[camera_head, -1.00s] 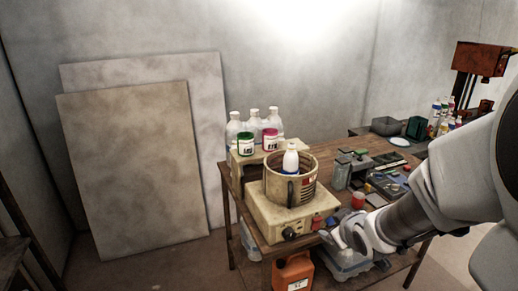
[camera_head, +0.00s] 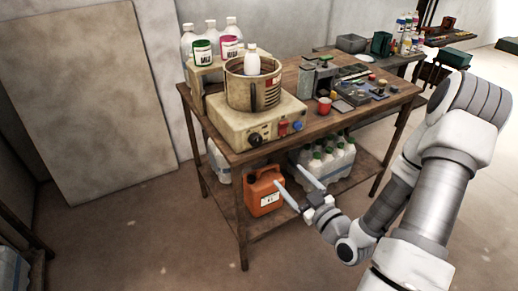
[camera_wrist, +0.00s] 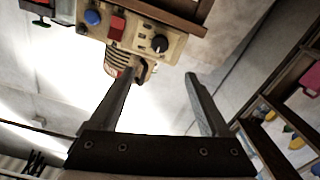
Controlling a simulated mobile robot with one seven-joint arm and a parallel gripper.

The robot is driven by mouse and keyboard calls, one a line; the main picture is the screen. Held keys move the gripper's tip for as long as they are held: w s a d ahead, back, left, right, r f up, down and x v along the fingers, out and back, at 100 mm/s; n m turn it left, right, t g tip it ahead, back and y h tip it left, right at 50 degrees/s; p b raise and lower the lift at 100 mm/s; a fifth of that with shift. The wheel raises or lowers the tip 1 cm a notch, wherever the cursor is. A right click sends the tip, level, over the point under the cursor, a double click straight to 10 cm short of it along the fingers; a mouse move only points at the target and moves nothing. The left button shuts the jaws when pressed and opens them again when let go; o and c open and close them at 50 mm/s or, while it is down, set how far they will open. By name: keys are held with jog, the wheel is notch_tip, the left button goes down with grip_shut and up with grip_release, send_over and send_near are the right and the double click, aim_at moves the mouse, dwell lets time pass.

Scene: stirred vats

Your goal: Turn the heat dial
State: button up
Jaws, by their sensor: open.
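The heat dial (camera_head: 255,140) is a round black knob on the front of a cream hotplate unit (camera_head: 232,128) on the wooden table. In the wrist view the dial (camera_wrist: 159,44) is beyond the fingertips, between and above them, with a red control and a blue knob to its left. A vat (camera_head: 240,97) with a white bottle in it stands on the unit. My gripper (camera_head: 294,182) is open and empty, in front of the table, below and to the right of the dial and apart from it. It also shows in the wrist view (camera_wrist: 162,75).
An orange jug (camera_head: 265,190) and several capped bottles (camera_head: 325,160) stand on the lower shelf. A red switch (camera_head: 283,128) and blue knob (camera_head: 297,125) sit right of the dial. A red cup (camera_head: 324,106) stands nearby. The floor in front is clear.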

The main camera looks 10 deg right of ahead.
aim_at(258, 142)
jog(key=b+x, duration=1.1)
jog(key=x, duration=0.6)
jog(key=shift+w, duration=0.1)
grip_shut()
dwell(0.5)
